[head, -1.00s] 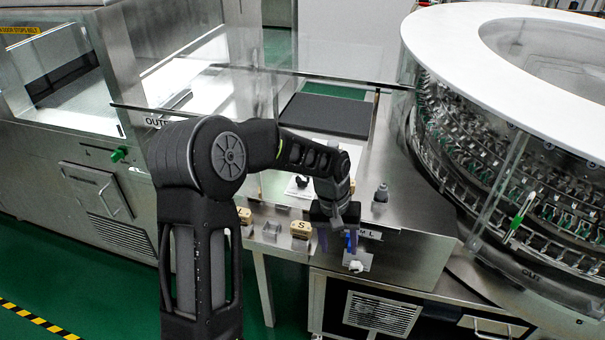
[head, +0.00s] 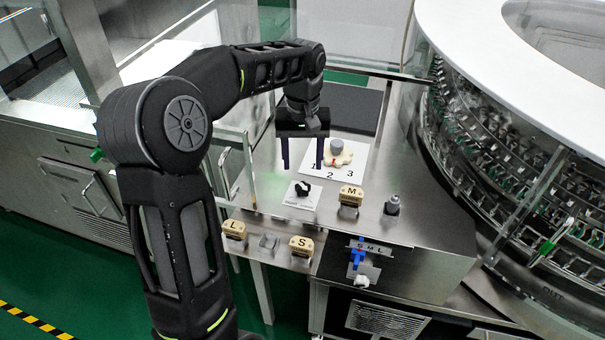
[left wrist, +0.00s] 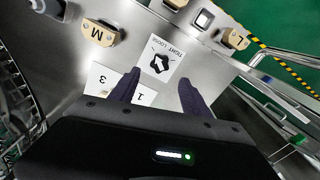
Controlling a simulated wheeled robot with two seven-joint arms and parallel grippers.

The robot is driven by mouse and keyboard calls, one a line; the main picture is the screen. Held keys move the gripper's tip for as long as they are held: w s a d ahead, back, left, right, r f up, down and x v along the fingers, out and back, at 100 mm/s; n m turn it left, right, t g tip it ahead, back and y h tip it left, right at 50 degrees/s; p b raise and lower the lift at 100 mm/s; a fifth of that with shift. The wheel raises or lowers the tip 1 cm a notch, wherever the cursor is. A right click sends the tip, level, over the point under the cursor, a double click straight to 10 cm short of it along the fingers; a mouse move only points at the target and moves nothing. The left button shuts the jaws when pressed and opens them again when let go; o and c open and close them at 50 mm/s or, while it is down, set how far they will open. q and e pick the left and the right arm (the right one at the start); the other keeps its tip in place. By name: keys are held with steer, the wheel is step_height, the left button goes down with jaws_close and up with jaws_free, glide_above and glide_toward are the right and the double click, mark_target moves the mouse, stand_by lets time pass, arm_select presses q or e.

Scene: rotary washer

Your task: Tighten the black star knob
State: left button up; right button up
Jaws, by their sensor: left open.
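The black star knob (head: 302,187) sits on a white card on the steel worktop. In the left wrist view the knob (left wrist: 160,62) shows a white pointer mark, and its card reads TIGHT and LOOSE. My left gripper (head: 302,164) is open and empty, fingers pointing down, above the worktop behind the knob in the head view. In the left wrist view the fingertips (left wrist: 160,78) stand apart, with the knob just beyond them and roughly between their lines. The knob is not touched. My right gripper is in neither view.
A card numbered 1, 2, 3 (head: 345,176) holds a cream part with a grey knob (head: 338,147). Blocks marked M (head: 350,196), L (head: 234,231) and S (head: 301,245) stand nearby. A grey post (head: 392,205) and blue lever (head: 357,258) lie right. The rotary washer (head: 490,150) bounds the right.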

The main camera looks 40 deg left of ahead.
mark_target(303, 186)
arm_select(q)
steer(key=shift+s+d+r, duration=0.1)
steer(key=shift+s+d, duration=0.05)
steer(key=shift+s, duration=0.05)
steer(key=shift+w+f+p, duration=0.1)
steer(key=shift+f+p, duration=0.45)
steer(key=shift+f, duration=3.45)
jaws_close()
